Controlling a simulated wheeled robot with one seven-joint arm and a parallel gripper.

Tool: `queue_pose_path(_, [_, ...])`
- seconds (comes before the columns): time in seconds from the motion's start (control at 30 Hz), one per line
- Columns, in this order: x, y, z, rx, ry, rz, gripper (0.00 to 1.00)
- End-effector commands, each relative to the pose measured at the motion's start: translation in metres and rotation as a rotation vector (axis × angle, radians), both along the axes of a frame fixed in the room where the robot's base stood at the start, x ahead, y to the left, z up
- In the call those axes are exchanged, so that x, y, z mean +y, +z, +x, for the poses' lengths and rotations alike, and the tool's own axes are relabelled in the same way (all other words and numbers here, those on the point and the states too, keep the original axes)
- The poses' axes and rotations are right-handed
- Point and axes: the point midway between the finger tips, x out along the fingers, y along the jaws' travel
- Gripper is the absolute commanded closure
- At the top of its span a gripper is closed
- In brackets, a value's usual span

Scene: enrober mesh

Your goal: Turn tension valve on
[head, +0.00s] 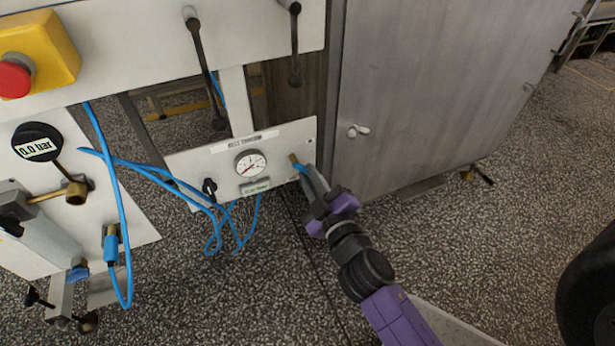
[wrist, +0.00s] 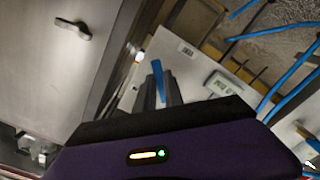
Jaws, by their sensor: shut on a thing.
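The belt tension panel is a white plate (head: 285,138) low on the machine in the head view, with a round dial gauge (head: 250,162) in its middle. A small valve with a blue handle (head: 301,168) and a brass fitting sits at the panel's right side. My gripper (head: 308,177) reaches it from the lower right and is shut on the blue handle. In the wrist view the blue handle (wrist: 158,80) stands between my two fingers (wrist: 158,95). The gauge's needle is too small to read surely. The fingers hide part of the valve.
A black knob (head: 209,187) sits left of the gauge, with blue hoses (head: 180,180) looping below. A metal cabinet door (head: 430,90) stands close on the right. Black lever handles (head: 205,70) hang above. A red emergency button (head: 14,80) is at upper left. Speckled floor below is clear.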

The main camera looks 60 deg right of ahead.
Motion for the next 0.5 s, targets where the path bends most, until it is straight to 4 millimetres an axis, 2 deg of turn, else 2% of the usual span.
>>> queue_pose_path(0.5, [-0.006,0.015,-0.004,0.271,0.002,-0.402,1.00])
